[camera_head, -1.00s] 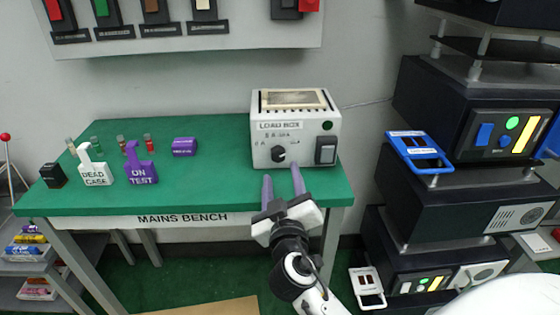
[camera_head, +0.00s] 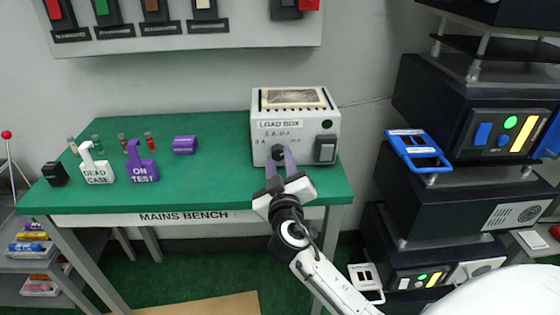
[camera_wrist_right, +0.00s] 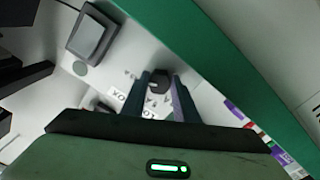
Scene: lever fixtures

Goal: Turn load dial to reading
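The load box (camera_head: 263,146) is a pale grey case at the right of the green bench. Its load dial (camera_head: 278,152) is a dark round knob low on the front face. My right gripper (camera_head: 280,158) reaches it from the front, with one purple-grey finger on each side. In the right wrist view the dark knob (camera_wrist_right: 159,83) fills the gap between the fingertips (camera_wrist_right: 161,84), which look shut on it. The dial's scale marks are too small to read, and its pointer cannot be made out. My left gripper is out of view.
A purple block (camera_head: 185,145), the ON TEST tag (camera_head: 143,172) and the DEAD CASE tag (camera_head: 96,173) stand left on the bench (camera_head: 220,180). Black equipment (camera_head: 440,200) is stacked at right.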

